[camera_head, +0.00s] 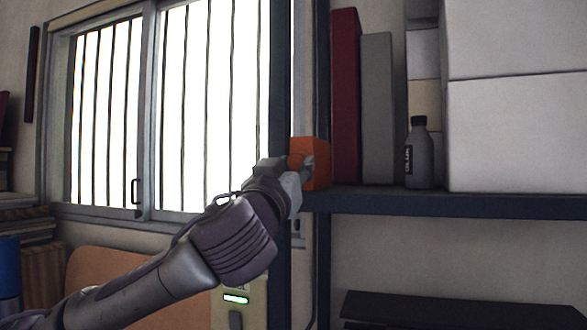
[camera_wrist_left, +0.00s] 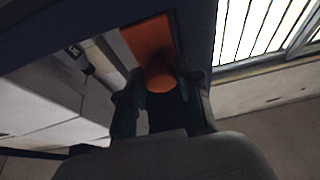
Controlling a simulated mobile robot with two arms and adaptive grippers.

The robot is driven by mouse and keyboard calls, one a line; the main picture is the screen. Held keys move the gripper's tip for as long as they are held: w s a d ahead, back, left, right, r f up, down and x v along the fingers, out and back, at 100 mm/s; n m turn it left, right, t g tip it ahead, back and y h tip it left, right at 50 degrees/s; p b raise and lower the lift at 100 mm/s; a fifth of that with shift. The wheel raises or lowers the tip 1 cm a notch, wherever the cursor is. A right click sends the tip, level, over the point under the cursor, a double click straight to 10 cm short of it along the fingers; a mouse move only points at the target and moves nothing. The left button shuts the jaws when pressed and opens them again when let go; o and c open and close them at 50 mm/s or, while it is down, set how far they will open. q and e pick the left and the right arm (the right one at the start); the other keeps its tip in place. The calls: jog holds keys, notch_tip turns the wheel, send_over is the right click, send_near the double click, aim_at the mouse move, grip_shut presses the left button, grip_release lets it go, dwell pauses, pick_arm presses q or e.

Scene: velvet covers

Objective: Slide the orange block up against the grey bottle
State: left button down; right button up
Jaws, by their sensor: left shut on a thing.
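The orange block (camera_head: 322,152) is at the left end of the dark shelf, beside the upright post. In the left wrist view the block (camera_wrist_left: 146,38) shows a round orange knob (camera_wrist_left: 161,78) facing my gripper. My left gripper (camera_head: 302,172) is shut on the block, with its fingers around the knob (camera_wrist_left: 161,88). The fingertips are partly hidden in the head view. The grey bottle (camera_head: 419,160) with a dark cap stands upright on the shelf, to the right of the block and apart from it. My right gripper is not in view.
A maroon box (camera_head: 346,95) and a grey box (camera_head: 378,110) stand upright behind the gap between block and bottle. Large white boxes (camera_head: 515,135) stand right of the bottle. The shelf front (camera_head: 450,203) looks clear. The shelf post (camera_head: 321,255) is close to my left gripper.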

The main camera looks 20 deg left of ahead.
pick_arm(q)
jog(key=d+b, duration=0.8)
jog(key=d, duration=0.6)
jog(key=shift+s+d, duration=0.2)
jog(key=shift+d, duration=0.05)
jog(key=c, duration=0.8)
grip_release()
jog(key=shift+a, duration=0.1)
jog(key=v, duration=1.2)
